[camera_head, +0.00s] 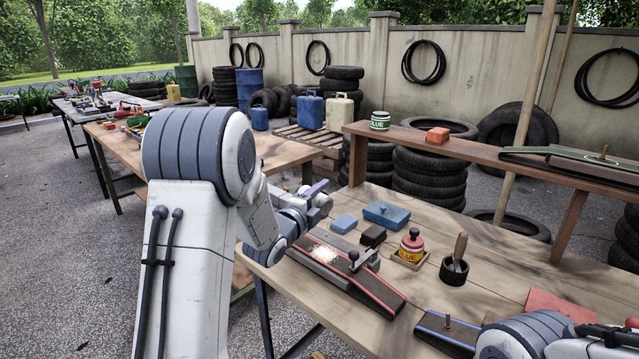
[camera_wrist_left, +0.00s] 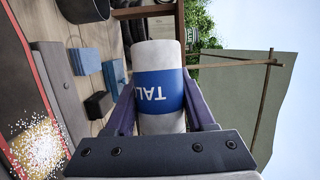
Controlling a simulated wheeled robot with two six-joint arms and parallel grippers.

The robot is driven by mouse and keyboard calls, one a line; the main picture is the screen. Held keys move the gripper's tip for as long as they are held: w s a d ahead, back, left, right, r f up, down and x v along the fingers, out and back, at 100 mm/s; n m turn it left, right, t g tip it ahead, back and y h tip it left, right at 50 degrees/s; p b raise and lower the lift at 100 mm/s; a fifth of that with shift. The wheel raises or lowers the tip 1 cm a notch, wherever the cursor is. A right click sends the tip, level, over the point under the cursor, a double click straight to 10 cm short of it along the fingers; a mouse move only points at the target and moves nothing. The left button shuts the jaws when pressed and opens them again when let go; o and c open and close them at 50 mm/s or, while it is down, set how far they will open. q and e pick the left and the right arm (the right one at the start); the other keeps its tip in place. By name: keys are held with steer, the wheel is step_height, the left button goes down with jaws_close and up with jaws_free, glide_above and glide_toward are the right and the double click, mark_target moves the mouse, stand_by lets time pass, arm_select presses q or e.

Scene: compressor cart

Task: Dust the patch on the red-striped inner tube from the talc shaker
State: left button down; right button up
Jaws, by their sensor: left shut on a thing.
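The talc shaker (camera_wrist_left: 160,88) is white with a blue label, and my left gripper (camera_wrist_left: 158,120) is shut on it in the left wrist view. It looks tipped over, not upright, above the bench. In the head view my left gripper (camera_head: 317,190) is past my forearm, and the shaker cannot be made out there. The red-striped inner tube (camera_head: 384,294) lies flat on the bench, dark with red edges. The powder also shows in the left wrist view (camera_wrist_left: 38,145). My right gripper is out of view.
A clamp (camera_head: 364,258) stands on the tube. A glue pot (camera_head: 411,246), a dark block (camera_head: 373,236), blue blocks (camera_head: 386,214) and a cup with a brush (camera_head: 454,270) are behind it. A blue-striped strip (camera_head: 448,328) lies at front right. A raised shelf (camera_head: 470,150) runs behind.

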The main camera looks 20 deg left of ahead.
arm_select(q)
steer(key=s+d+r+n+g+h+p, duration=0.1)
steer(key=n+p, duration=0.4)
steer(key=p, duration=0.5)
steer(key=s+d+r+n+g+p, duration=0.1)
steer(key=r+n+p, duration=0.3)
steer(key=p, duration=0.5)
steer(key=s+d+r+n+g+h+p, duration=0.1)
steer(key=r+n+g+p, duration=0.1)
steer(key=n+p, duration=0.4)
steer(key=shift+s+d+r+g+h+p, duration=0.1)
steer(key=shift+d+r+g+h+p, duration=0.2)
steer(key=shift+p, duration=0.85)
steer(key=shift+d+f+g+p, duration=0.1)
steer(key=shift+g+p, duration=0.3)
steer(key=shift+p, duration=0.75)
steer(key=shift+s+p, duration=0.15)
steer(key=shift+p, duration=0.15)
